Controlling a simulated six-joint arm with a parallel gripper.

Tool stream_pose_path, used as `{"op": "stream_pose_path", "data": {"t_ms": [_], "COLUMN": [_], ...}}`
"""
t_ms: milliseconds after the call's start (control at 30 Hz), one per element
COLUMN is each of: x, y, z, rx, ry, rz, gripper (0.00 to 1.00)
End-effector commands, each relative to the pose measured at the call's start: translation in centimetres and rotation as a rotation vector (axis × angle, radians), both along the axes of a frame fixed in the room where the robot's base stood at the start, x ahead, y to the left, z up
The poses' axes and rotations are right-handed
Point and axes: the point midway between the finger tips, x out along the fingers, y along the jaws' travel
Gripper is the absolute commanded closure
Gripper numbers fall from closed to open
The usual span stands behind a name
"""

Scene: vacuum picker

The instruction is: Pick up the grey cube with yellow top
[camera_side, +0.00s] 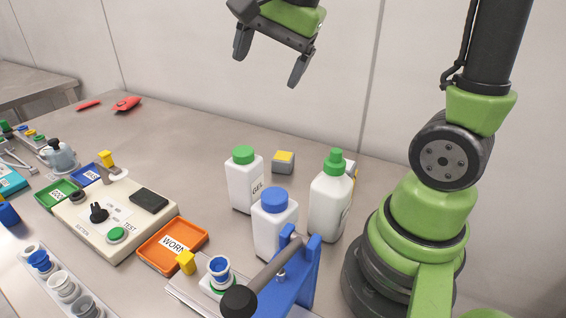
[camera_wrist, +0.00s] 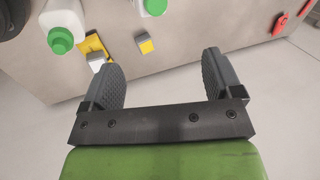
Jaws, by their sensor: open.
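The small grey cube with a yellow top (camera_side: 283,162) stands on the table behind the white bottles in the side view. In the wrist view the grey cube (camera_wrist: 146,44) lies beyond my fingers, near the table edge and a little left of the gap between them. My gripper (camera_side: 269,68) is high above the table, above and slightly left of the cube, with its fingers apart and nothing between them. In the wrist view the open fingers of my gripper (camera_wrist: 164,68) frame bare table and floor.
White bottles with a green cap (camera_side: 241,182), a blue cap (camera_side: 274,230) and a green spout (camera_side: 331,205) stand in front of the cube. A yellow item with a pale block (camera_wrist: 96,58) lies left of it in the wrist view. An orange tray (camera_side: 199,240) is nearer.

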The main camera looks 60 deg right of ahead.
Motion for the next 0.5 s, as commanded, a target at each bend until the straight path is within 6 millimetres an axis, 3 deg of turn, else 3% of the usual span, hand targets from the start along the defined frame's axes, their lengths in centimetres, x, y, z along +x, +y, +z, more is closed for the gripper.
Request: {"op": "stream_pose_path", "data": {"t_ms": [100, 233, 500], "x": [3.3, 5.9, 7.6], "y": [-3.5, -7.4, -14.4], "z": [-2.8, -6.8, -15.9], "rx": [0.085, 0.163, 0.257], "ry": [0.094, 0.178, 0.297], "rz": [-0.312, -0.658, -1.279], "gripper": [0.15, 0.15, 0.15]}}
